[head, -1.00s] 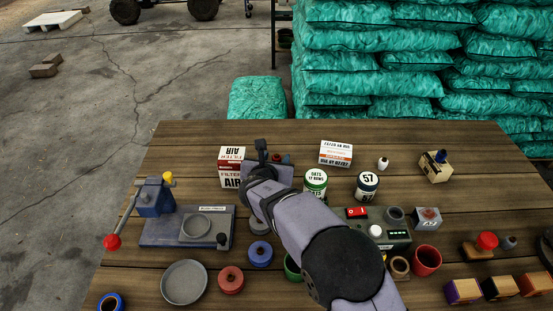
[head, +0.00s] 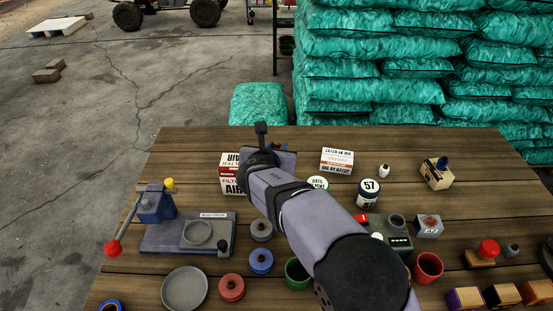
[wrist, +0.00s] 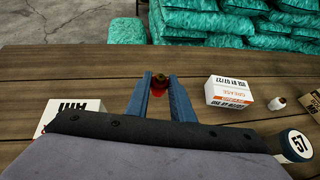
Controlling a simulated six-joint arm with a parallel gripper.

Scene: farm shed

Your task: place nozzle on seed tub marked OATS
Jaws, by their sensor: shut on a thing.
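A small red piece with a dark end (wrist: 160,83), apparently the nozzle, is between the blue fingers of my gripper (wrist: 161,78) in the wrist view. The jaws are shut on it. In the head view my gripper (head: 280,147) is at the back of the table, largely hidden by my wrist, beyond and left of the OATS tub. The seed tub marked OATS (head: 318,182) shows its white lid with green lettering. My arm hides most of its body. The tub marked 57 (head: 368,190) stands to its right and also shows in the wrist view (wrist: 297,145).
A red-and-white filter box (head: 229,172) is left of my wrist. A grease box (head: 337,160) stands behind the OATS tub, with a small white bottle (head: 384,171) to its right. A lever press (head: 186,231), spools and cups crowd the front. Bare table lies at back left.

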